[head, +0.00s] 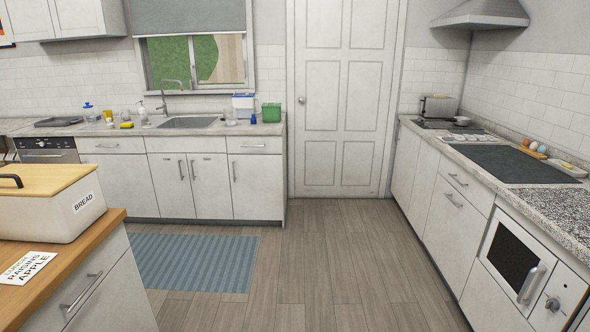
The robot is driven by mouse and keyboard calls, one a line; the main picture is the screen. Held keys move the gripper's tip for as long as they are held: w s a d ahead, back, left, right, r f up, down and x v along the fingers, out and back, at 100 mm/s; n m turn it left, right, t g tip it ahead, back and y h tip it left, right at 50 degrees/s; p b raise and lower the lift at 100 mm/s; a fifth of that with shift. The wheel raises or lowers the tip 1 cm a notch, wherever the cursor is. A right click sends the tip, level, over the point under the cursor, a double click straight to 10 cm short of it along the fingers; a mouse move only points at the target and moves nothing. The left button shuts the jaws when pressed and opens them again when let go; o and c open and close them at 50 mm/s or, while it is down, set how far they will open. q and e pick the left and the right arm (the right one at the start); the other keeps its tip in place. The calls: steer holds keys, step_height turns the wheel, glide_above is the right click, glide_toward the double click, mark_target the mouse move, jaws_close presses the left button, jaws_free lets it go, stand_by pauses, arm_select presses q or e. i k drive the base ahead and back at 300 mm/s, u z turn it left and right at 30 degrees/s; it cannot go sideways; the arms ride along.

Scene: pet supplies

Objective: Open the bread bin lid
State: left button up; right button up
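The bread bin (52,217) is a cream box with a black-on-white "BREAD" label on its right end. It stands on the wooden counter at the left edge of the head view, partly cut off by the frame. Its wooden lid (50,179) lies shut on top and has a dark handle (10,179). Neither of my grippers is in view.
A card reading "RAISINS APPLE" (25,267) lies on the wooden counter (95,238) in front of the bin. A blue striped rug (195,263) lies on the floor. The floor (320,265) in the middle is clear. A right-hand counter (530,190) holds a toaster and hob.

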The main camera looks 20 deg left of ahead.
mark_target(24, 179)
steer(key=u, duration=0.45)
steer(key=i, duration=2)
steer(key=u, duration=1.8)
steer(key=i, duration=1.1)
steer(key=u, duration=1.05)
